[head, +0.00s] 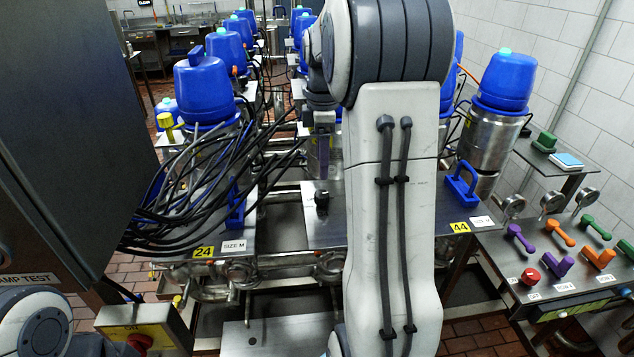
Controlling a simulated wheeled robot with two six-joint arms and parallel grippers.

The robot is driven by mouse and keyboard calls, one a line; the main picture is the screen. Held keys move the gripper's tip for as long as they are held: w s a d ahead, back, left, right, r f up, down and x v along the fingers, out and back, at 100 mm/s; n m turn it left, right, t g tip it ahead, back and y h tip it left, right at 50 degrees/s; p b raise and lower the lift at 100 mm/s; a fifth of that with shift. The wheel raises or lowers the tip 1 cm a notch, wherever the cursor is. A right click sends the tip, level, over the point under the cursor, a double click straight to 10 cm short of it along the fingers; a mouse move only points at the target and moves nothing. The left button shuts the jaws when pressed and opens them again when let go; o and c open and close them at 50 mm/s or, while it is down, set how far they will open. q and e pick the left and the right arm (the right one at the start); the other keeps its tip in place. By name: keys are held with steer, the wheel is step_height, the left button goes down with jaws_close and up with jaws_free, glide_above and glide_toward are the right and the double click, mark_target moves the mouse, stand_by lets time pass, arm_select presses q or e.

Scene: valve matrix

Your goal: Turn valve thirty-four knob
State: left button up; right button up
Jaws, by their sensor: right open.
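A small black knob (321,199) stands on the steel top plate between the plates tagged 24 and 44. No tag 34 is visible; my right arm covers the front of this plate. My right gripper (324,165) hangs pointing down just above and behind the knob in the picture, open and apart from it. Its fingers are small and partly blend with the steel valve body behind. Part of my left arm shows at the lower left, but its gripper is out of view.
Yellow tags 24 (203,252) and 44 (460,228) mark neighbouring plates, with blue handles (461,186) standing up. Blue-capped valves (203,90) and black cables (190,185) crowd the left. A panel with coloured levers (560,262) stands right. A dark cabinet (60,130) blocks the left.

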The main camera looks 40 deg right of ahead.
mark_target(322, 193)
step_height(322, 193, down, 9)
steer(key=shift+p, duration=0.75)
jaws_close()
